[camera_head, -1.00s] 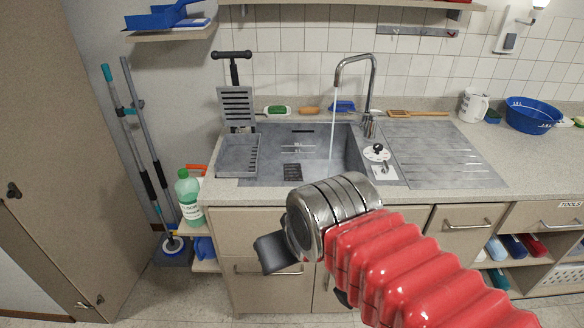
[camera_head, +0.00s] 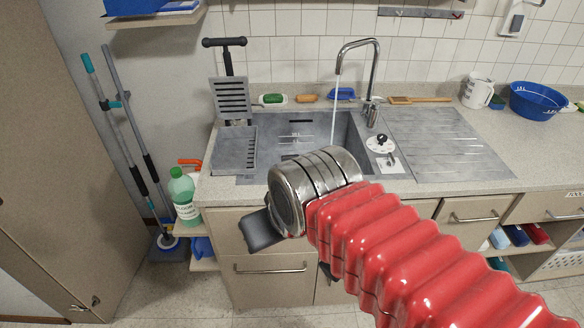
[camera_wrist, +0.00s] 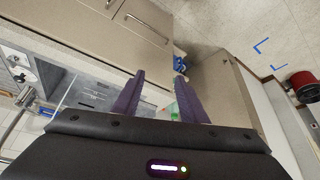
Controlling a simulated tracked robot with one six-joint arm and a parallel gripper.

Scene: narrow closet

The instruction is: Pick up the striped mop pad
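I cannot make out a striped mop pad in either view. Folded cloths or pads in light blue (camera_head: 498,238), dark blue (camera_head: 516,235) and red (camera_head: 536,233) lie in the open shelf at the right; no stripes show on them. My gripper (camera_wrist: 160,76) shows in the wrist view with its two purple fingers apart and nothing between them. In the head view only its dark part shows at the end of my red-sleeved arm, in front of the sink cabinet; the fingertips cannot be made out there.
The sink (camera_head: 300,140) has running water. A green bottle (camera_head: 183,197) stands on a low side shelf beside long-handled tools (camera_head: 137,150). A blue basin (camera_head: 540,101) and white jug (camera_head: 477,92) stand on the counter. A red bucket (camera_wrist: 303,85) stands on the floor.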

